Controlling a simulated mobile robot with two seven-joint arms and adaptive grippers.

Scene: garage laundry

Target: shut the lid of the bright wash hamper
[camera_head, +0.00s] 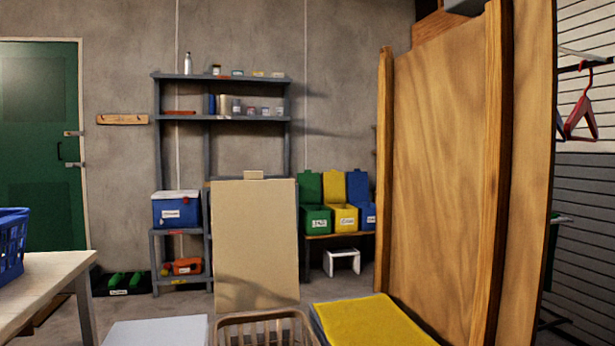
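Three containers stand in a row at the bottom edge. The middle one is a slatted tan basket (262,320), cut off by the frame. A flat beige panel (255,240) with a small tab on top stands upright just behind it, like a raised lid; whether it is hinged to the basket I cannot tell. At right, a bright yellow top (372,322) lies flat on a dark-sided box. At left is a flat pale grey top (157,332). I see no label saying which is the bright wash hamper. Neither of my grippers is in view.
A wooden table (45,275) with a blue basket (12,245) stands at left. A tall wooden panel (450,190) closes off the right side. Grey shelves (220,120) and green, yellow and blue open bins (342,217) stand along the back wall.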

